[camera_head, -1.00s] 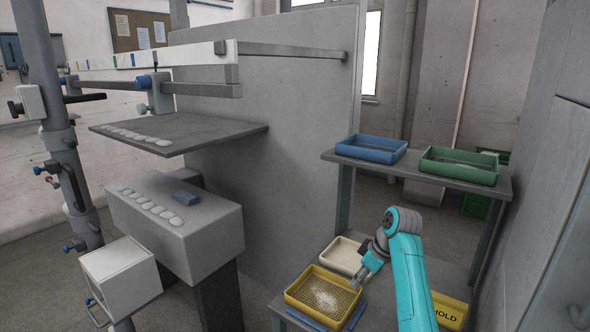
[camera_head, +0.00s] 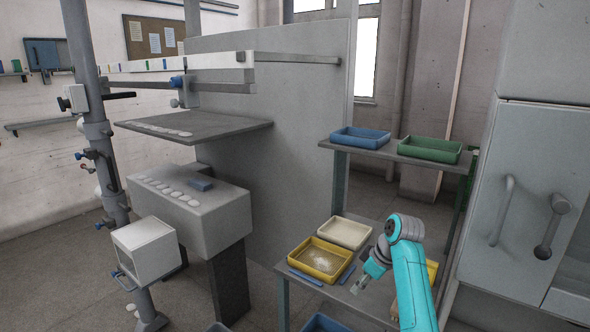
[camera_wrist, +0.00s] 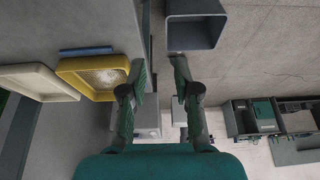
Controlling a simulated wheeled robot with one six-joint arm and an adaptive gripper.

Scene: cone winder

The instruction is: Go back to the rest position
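My gripper (camera_head: 357,287) hangs at the end of my teal arm, over the right part of the low table in the head view. It is to the right of the yellow tray (camera_head: 298,262). In the wrist view my gripper (camera_wrist: 157,72) has its two fingers apart with nothing between them, so it is open and empty. The yellow tray (camera_wrist: 66,66) shows there at the left of the fingers, with a pale heap inside. The cream tray (camera_head: 343,218) lies behind the yellow one in the head view.
A blue tray (camera_head: 360,131) and a green tray (camera_head: 429,141) stand on the higher shelf. A grey bin (camera_wrist: 193,47) is below in the wrist view. The winder's grey box (camera_head: 205,222) is at left, and a grey cabinet (camera_head: 530,170) is close at right.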

